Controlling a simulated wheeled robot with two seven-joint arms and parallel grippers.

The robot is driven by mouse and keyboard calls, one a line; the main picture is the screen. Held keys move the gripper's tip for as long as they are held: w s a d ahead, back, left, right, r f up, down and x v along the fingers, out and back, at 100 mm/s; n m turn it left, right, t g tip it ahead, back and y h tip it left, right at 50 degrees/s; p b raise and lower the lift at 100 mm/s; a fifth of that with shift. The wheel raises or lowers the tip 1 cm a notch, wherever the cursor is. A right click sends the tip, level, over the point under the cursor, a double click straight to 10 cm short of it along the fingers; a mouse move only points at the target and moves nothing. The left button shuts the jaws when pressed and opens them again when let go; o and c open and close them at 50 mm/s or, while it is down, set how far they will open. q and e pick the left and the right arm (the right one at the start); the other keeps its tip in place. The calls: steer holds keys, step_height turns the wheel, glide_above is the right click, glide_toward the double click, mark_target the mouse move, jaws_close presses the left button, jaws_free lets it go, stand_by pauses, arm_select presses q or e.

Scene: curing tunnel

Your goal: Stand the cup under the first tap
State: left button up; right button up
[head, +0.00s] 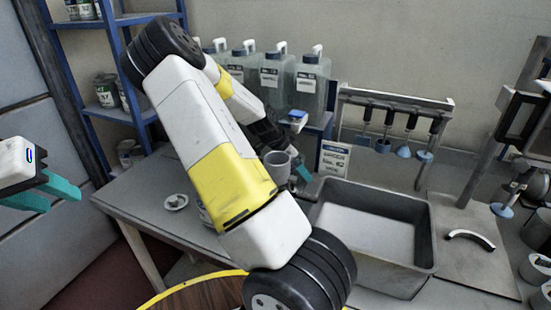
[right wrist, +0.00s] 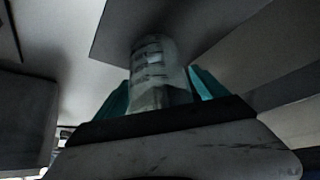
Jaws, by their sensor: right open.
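A grey cup (head: 277,168) with a handle on its right stands upright near the back of the table, partly hidden by my right arm. My right gripper (head: 290,168) is at the cup, with one teal finger showing to its right. In the right wrist view a pale, cloudy container with dark marks (right wrist: 158,72) shows between the two teal fingers of the open right gripper (right wrist: 160,88). My left gripper (head: 45,190) is open and empty at the left edge. Several clear jugs (head: 308,85) stand at the back; I cannot make out which tap is first.
A grey basin (head: 425,235) stands right of the cup, beside a sign (head: 333,158). A rack (head: 395,97) with several blue-ended hanging pieces is behind it. A white ring-shaped piece (head: 176,202) lies on the table (head: 150,190). A blue shelf (head: 85,20) holds cans at the left.

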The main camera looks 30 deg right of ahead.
steer(key=v, duration=1.2)
